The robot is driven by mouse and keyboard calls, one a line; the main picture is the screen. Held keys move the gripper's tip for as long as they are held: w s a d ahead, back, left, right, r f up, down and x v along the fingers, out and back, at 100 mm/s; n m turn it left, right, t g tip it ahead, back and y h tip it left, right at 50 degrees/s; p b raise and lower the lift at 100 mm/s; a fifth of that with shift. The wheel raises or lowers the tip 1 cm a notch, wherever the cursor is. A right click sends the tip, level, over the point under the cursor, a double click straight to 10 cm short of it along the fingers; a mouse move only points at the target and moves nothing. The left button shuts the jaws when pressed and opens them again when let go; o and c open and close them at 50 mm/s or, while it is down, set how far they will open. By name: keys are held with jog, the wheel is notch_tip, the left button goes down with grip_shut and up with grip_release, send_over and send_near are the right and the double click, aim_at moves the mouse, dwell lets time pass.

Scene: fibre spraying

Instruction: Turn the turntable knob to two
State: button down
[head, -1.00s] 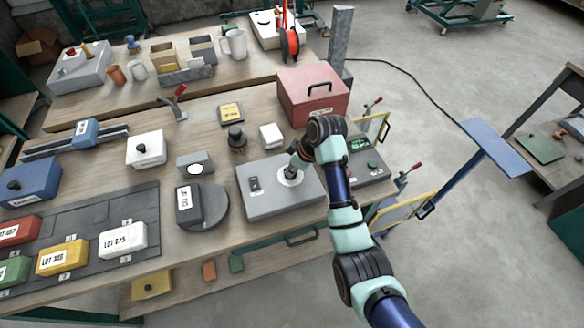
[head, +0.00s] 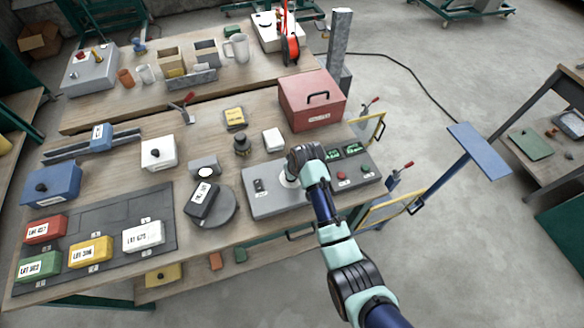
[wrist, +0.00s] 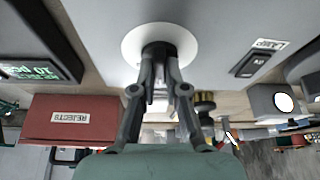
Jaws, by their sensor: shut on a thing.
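The knob (wrist: 158,49) is dark and sits on a round white dial (wrist: 185,42) on the face of a grey control box. My gripper (wrist: 160,78) is shut on the knob, with a finger on each side. In the head view my gripper (head: 296,170) hides the knob and most of the white dial (head: 285,181) on the grey box (head: 262,204). No dial numbers can be read. The round grey turntable (head: 226,212) is left of the box, with a dark, labelled block (head: 202,200) standing on it at an angle.
A rocker switch (head: 259,186) is on the box left of the dial; it also shows in the wrist view (wrist: 252,63). A red reject box (head: 311,100) stands behind. A panel with green displays and buttons (head: 352,172) is to the right. Coloured lot boxes lie at front left.

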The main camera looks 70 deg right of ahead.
jog(key=shift+r+m+p, duration=0.1)
jog(key=shift+m+p, duration=0.35)
jog(key=shift+m, duration=0.15)
jog(key=shift+h, duration=0.3)
jog(key=c, duration=1.2)
grip_release()
jog(key=shift+g, duration=0.3)
jog(key=v, duration=1.2)
